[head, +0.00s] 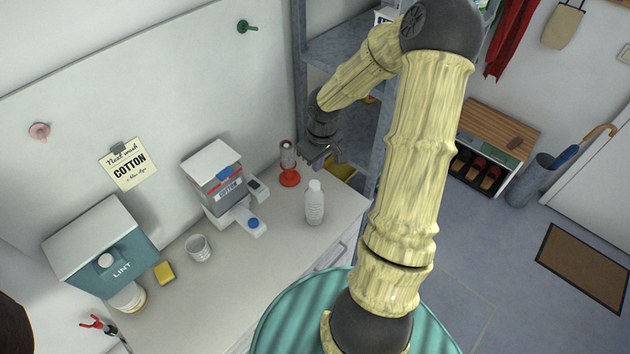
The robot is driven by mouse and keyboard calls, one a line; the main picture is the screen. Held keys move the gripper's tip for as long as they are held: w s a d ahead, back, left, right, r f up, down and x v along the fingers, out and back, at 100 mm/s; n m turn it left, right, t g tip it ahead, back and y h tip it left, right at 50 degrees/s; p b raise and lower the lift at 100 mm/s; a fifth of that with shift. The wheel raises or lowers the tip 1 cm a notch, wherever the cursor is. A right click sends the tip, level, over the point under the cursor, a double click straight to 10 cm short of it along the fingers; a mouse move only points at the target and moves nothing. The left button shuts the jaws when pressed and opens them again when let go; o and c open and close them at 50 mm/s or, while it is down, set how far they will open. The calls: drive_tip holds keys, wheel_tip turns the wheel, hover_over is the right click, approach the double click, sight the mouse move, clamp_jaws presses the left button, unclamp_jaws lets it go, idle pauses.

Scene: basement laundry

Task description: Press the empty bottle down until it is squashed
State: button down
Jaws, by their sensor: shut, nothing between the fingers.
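A white bottle (315,205) with a narrower white top stands upright on the counter (275,240), near its right end. It looks unsquashed; whether it is empty I cannot tell. My gripper (326,155) is shut and empty, above the far right end of the counter. In the picture it is above the bottle and a little right of it, apart from it. A greyish cylinder (288,153) on a red round foot (289,179) stands just left of my gripper; whether they touch I cannot tell. My arm hides part of the area to the right.
A grey-white dispenser labelled cotton (213,176) stands left of the bottle. Farther left are a ribbed cup (199,248), a yellow sponge (164,272) and a teal lint box (100,249). A grey shelf unit (299,75) rises behind my gripper. Counter in front of the bottle is clear.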

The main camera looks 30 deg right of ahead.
drive_tip(key=shift+f, duration=0.1)
drive_tip(key=b, duration=0.7)
hover_over(316, 193)
drive_tip(key=w, duration=0.1)
drive_tip(key=f, duration=0.6)
drive_tip(key=shift+d+f, duration=0.25)
drive_tip(key=shift+f, duration=0.15)
wheel_tip(316, 193, down, 8)
drive_tip(key=b, duration=0.6)
drive_tip(key=shift+r, duration=0.25)
drive_tip(key=s, duration=0.1)
drive_tip(key=s+p, duration=0.1)
drive_tip(key=r, duration=0.1)
drive_tip(key=shift+s+d, duration=0.35)
drive_tip(key=shift+s, duration=0.05)
